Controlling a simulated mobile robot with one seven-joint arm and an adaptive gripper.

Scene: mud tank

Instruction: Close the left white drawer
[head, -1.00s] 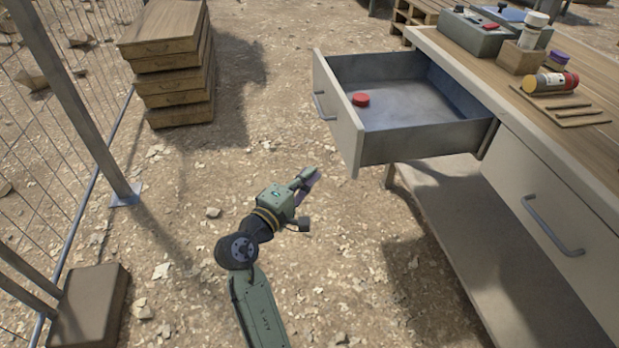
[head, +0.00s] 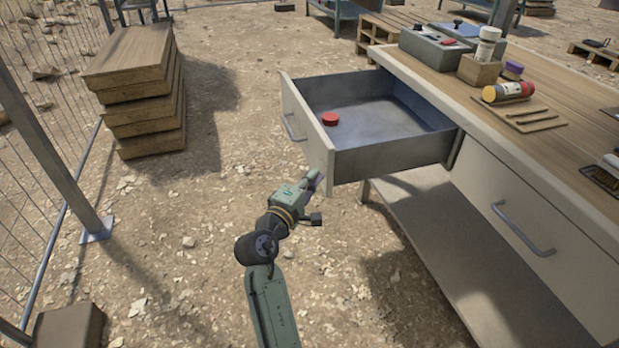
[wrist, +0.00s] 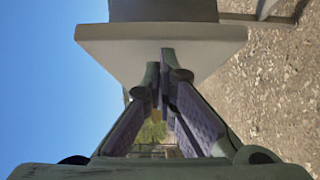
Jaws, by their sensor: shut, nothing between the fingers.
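The left white drawer (head: 306,142) stands pulled far out of the workbench in the head view. Its pale front has a metal handle (head: 291,127), and a red round thing (head: 330,118) lies inside. My gripper (head: 314,178) is shut and empty, at the lower near corner of the drawer front. In the wrist view the drawer front (wrist: 215,42) lies just beyond the fingertips (wrist: 165,70). I cannot tell whether the fingers touch it. The right drawer (head: 500,200) is closed.
The workbench top (head: 560,135) carries a grey box (head: 433,48), a wooden block with a bottle, and a red and yellow cylinder (head: 508,91). Stacked wooden boxes (head: 140,90) and a wire fence (head: 60,140) stand left. Ground between them is clear.

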